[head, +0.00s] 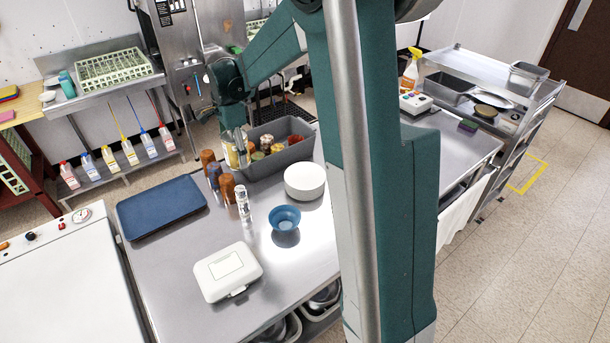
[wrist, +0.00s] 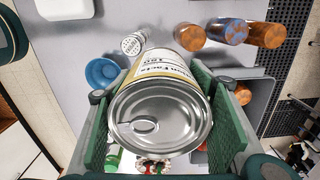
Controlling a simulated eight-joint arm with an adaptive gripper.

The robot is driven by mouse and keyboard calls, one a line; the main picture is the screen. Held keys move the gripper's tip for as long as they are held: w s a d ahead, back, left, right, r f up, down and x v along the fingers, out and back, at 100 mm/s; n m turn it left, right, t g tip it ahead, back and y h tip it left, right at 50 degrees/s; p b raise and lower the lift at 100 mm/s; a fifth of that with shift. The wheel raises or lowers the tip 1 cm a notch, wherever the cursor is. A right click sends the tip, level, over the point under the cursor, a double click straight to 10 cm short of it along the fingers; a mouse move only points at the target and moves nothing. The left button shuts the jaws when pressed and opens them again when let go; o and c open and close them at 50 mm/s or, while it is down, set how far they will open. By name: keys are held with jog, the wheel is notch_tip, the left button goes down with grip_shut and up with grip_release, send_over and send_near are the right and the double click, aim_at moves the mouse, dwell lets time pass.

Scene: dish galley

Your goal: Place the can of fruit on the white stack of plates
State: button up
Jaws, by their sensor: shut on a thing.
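The can of fruit (wrist: 165,108) fills the middle of the wrist view, its silver pull-tab lid toward the camera and a yellow and white label on its side. My gripper (wrist: 163,88) is shut on it, with a green pad on each side. In the head view the can (head: 231,156) hangs in my gripper (head: 238,146) above the left end of the grey bin. The white stack of plates (head: 304,183) stands on the steel table, right of and nearer than the can. I cannot make out the stack in the wrist view; the can hides much of that area.
The grey bin (head: 292,155) holds several jars or cans. Amber and blue tumblers (head: 227,187) and a shaker (head: 243,205) stand left of the plates. A blue bowl (head: 285,219) is in front of them. A blue tray (head: 161,208) and white lidded box (head: 228,272) lie further left.

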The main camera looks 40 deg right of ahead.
jog(key=s+d+p, duration=0.1)
jog(key=s+d, duration=0.2)
jog(key=d, duration=0.9)
jog(key=s+d+p, duration=0.1)
jog(key=s+d, duration=0.1)
jog(key=d, duration=1.1)
send_over(305, 175)
jog(key=shift+m, duration=0.4)
jog(key=shift+f, duration=2.5)
jog(key=shift+f, duration=0.15)
jog(key=shift+f, duration=3)
jog(key=shift+f, duration=1.9)
jog(key=shift+f+b, duration=0.1)
jog(key=shift+b, duration=0.2)
